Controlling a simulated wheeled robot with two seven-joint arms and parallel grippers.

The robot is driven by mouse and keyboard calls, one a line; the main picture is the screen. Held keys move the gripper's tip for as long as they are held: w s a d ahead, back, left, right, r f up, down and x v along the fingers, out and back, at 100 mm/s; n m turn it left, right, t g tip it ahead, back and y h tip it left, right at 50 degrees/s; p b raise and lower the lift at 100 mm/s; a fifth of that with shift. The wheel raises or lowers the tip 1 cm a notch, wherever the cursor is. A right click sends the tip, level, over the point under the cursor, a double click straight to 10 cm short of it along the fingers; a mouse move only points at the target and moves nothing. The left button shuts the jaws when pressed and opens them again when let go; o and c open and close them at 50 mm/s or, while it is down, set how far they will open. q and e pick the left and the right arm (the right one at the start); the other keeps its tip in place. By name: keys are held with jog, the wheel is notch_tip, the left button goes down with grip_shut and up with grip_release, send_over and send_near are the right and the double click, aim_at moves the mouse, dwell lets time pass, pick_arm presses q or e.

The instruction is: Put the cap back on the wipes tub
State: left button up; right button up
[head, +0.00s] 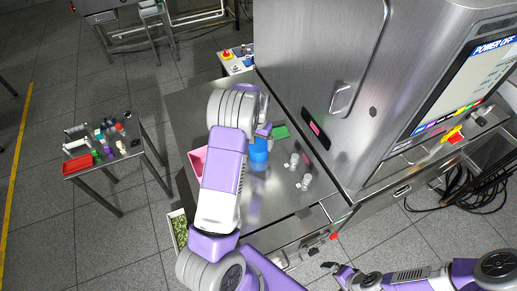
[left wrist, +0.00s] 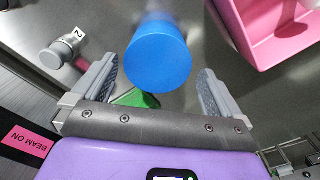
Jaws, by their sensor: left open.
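A plain blue cylinder (head: 259,153) stands on the steel table beside my left forearm. In the left wrist view its round blue end (left wrist: 158,62) faces the camera. I cannot tell whether it is the tub or its cap. My left gripper (left wrist: 157,75) is open, with one finger on each side of the cylinder and visible gaps between; in the head view the left gripper (head: 264,133) is partly hidden by its own arm. My right gripper (head: 342,270) is low in the head view, away from the table; its jaws are unclear.
A pink bin (head: 197,160) is left of the cylinder, partly behind my arm. A flat green thing (head: 280,131) lies behind it. Two small silver pieces (head: 295,160) (head: 304,183) stand to its right. The steel inspection machine (head: 305,65) borders the table's right side.

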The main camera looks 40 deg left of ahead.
aim_at(259, 145)
pick_arm(q)
jog(key=shift+f, duration=0.1)
notch_tip(259, 145, down, 5)
jog(key=shift+w+p, duration=0.15)
jog(key=shift+p, duration=0.45)
jog(key=shift+d, duration=0.1)
jog(key=c, duration=0.8)
notch_tip(259, 145, up, 10)
jog(key=shift+r+b, duration=0.1)
jog(key=shift+b, duration=0.5)
